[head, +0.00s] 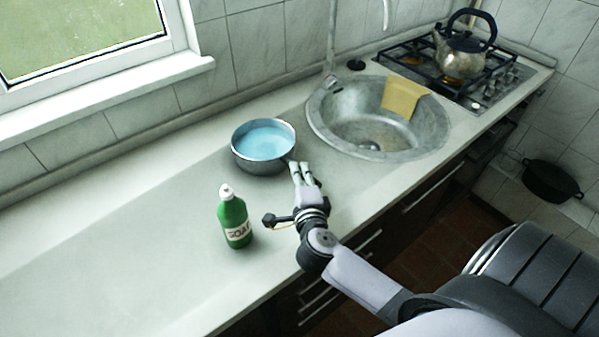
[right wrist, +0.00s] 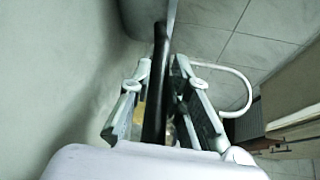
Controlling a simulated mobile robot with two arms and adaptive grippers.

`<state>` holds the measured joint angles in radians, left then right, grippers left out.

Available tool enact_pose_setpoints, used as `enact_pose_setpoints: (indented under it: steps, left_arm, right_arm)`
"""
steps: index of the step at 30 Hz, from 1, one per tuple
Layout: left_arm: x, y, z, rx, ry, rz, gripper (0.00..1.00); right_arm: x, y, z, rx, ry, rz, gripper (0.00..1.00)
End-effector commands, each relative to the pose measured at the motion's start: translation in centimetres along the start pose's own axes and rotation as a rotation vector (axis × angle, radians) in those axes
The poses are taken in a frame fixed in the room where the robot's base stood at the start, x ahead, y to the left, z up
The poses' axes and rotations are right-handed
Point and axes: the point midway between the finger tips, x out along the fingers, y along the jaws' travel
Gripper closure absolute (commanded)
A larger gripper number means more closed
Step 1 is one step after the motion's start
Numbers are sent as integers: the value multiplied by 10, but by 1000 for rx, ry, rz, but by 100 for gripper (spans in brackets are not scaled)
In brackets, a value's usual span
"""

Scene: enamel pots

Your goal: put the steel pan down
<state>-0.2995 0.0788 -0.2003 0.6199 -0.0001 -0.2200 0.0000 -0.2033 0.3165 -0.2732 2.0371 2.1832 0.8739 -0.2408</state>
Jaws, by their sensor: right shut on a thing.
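The steel pan (head: 258,165) is upright over the worktop left of the sink, with light blue contents or lining inside. I cannot tell whether its base touches the worktop. My right gripper (head: 296,168) is at the pan's right side, shut on its handle. In the right wrist view, the dark handle (right wrist: 157,95) runs between the two fingers of my right gripper (right wrist: 161,72). My left gripper is not in view.
A green soap bottle (head: 235,218) stands on the worktop (head: 120,255) left of my right gripper. The steel sink (head: 330,110) has a yellow cloth (head: 404,97) over its rim. A kettle (head: 460,55) stands on the hob. The worktop's left part is clear.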

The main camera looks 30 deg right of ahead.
Motion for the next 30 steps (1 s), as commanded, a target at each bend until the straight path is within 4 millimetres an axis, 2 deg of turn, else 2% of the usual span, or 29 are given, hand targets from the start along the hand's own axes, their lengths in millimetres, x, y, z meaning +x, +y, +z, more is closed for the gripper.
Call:
enact_pose_setpoints:
  steps: [1, 4, 5, 14, 24, 26, 30]
  left_arm:
    - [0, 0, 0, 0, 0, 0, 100]
    - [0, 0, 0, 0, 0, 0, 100]
    - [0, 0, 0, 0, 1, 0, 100]
    - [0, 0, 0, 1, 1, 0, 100]
    - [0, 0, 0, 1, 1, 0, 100]
    - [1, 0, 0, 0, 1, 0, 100]
    - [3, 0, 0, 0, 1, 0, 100]
  right_arm:
    - [0, -6, 2, 5, -4, -13, 100]
    - [1, -5, 1, 4, -3, -13, 100]
    - [0, 2, 0, 0, 1, 0, 82]
    - [0, 2, 0, 0, 1, 0, 62]
    - [-1, -1, 0, 1, 0, 0, 62]
    - [-6, 1, 0, 0, 0, 2, 62]
    - [-30, 2, 0, 2, 0, 4, 62]
